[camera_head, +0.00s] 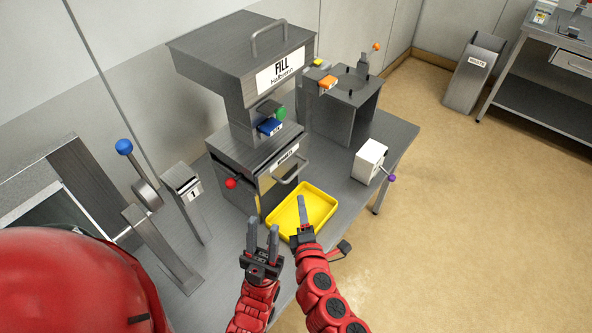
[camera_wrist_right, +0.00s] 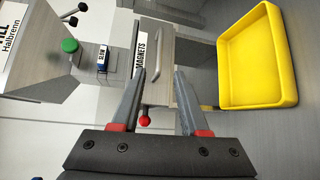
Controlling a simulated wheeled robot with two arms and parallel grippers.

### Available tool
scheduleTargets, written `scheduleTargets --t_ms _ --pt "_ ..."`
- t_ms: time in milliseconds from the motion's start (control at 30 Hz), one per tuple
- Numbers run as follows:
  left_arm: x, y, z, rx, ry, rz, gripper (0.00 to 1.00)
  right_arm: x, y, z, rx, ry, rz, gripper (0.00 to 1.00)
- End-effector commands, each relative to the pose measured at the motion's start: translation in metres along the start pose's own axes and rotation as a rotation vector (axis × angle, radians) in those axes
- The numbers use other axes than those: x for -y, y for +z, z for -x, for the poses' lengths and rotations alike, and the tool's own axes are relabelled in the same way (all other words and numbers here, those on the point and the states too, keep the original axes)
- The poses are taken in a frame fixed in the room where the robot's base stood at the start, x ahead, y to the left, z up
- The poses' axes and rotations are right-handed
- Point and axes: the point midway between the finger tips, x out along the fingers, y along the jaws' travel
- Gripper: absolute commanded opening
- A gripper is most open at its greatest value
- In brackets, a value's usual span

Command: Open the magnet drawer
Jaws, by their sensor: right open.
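The magnet drawer (camera_head: 277,177) is in the lower front of the grey FILL machine, with a MAGNETS label and a bar handle (camera_head: 290,171). It looks shut. In the right wrist view the drawer front (camera_wrist_right: 157,75) and its handle (camera_wrist_right: 158,33) lie ahead of the fingers. My right gripper (camera_wrist_right: 160,78) is open and empty, and the handle is not between its fingers. In the head view the right gripper (camera_head: 302,210) shows edge-on over the yellow tray, in front of the drawer. My left gripper (camera_head: 263,232) is open and empty, pointing up, left of the right one.
The yellow tray (camera_head: 328,208) sits on the table below the drawer. A red knob (camera_head: 231,183) sticks out left of the drawer. A green button (camera_head: 281,113) and blue part (camera_head: 270,126) are above. A white box with purple knob (camera_head: 369,160) stands to the right.

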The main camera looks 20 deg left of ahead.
Motion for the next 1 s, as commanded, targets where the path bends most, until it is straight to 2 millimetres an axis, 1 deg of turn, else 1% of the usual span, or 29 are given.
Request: scheduleTargets --t_ms 33,333,500,600,700,800,1000 --pt "0.000 -0.001 -0.006 0.000 0.000 0.000 0.36 -0.003 0.002 -0.009 0.005 -0.002 0.000 0.44" --pt "0.001 -0.003 -0.019 0.000 0.000 0.000 0.36 -0.002 0.001 -0.059 0.003 -0.002 -0.002 0.44" --pt "0.001 -0.004 -0.021 0.000 0.000 0.000 0.36 -0.001 0.001 -0.087 0.003 -0.003 -0.002 0.44" --pt "0.001 -0.003 -0.019 0.000 0.000 0.000 0.36 -0.002 0.000 -0.104 0.002 0.003 -0.003 0.44" --pt "0.001 -0.003 -0.019 0.000 0.000 0.000 0.36 0.000 0.001 -0.117 0.002 -0.001 -0.002 0.44" --pt "0.001 -0.002 -0.014 0.000 0.000 0.000 0.36 0.001 0.000 -0.130 0.002 0.001 -0.001 0.44" --pt "0.001 -0.002 -0.012 0.000 0.000 0.000 0.36 0.000 0.000 -0.143 0.001 0.001 -0.002 0.44"
